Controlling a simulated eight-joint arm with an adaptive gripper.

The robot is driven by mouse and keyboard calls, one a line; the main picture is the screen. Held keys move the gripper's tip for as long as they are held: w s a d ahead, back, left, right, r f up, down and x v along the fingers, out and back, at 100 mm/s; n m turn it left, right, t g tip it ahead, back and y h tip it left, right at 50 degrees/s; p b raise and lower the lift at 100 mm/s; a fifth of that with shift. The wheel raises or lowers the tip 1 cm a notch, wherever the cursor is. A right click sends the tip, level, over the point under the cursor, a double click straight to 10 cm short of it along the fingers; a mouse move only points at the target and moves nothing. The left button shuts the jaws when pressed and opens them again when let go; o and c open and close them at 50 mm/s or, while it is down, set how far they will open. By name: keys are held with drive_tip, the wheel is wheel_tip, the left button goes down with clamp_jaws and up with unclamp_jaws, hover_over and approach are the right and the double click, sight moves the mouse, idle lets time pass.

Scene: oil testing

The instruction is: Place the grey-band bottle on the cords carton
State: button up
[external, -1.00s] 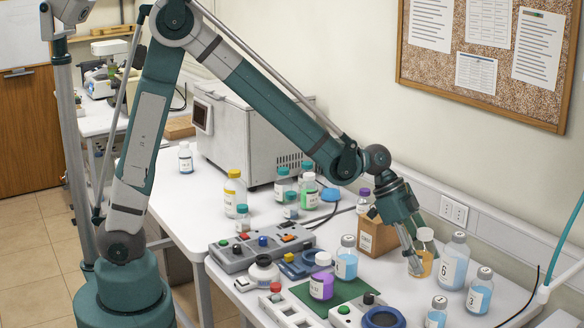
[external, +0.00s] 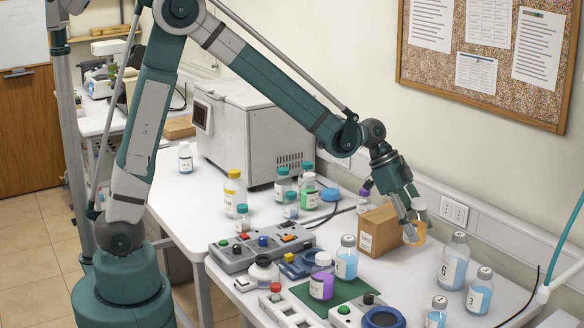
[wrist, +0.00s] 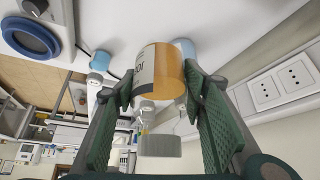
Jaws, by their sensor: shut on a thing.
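My gripper (external: 408,222) is shut on the grey-band bottle (external: 416,236), which has amber liquid and a pale grey cap. In the wrist view the bottle (wrist: 160,68) sits between my two finger pads (wrist: 160,88), with part of its label showing and its grey cap pointing down the picture. In the external view the fingers hide part of the bottle. The brown cords carton (external: 378,232) stands on the table just left of the bottle, with a pale label on its side. The bottle appears raised beside the carton's right end; I cannot tell whether they touch.
Bottles of blue liquid (external: 453,262) stand to the right. A blue bottle (external: 346,260) and a purple bottle (external: 321,278) stand in front of the carton. A purple-capped bottle (external: 364,198) is behind it. A wall socket (external: 453,211) is close behind my gripper.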

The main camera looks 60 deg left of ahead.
wheel_tip(320, 180, up, 9)
drive_tip(key=p, duration=0.5)
hover_over(386, 212)
drive_tip(key=shift+s+r+n, duration=0.1)
drive_tip(key=shift+r+n, duration=0.05)
drive_tip(key=shift+n, duration=0.25)
drive_tip(key=shift+f, duration=2.95)
drive_tip(key=shift+f, duration=2.05)
drive_tip(key=shift+f, duration=0.1)
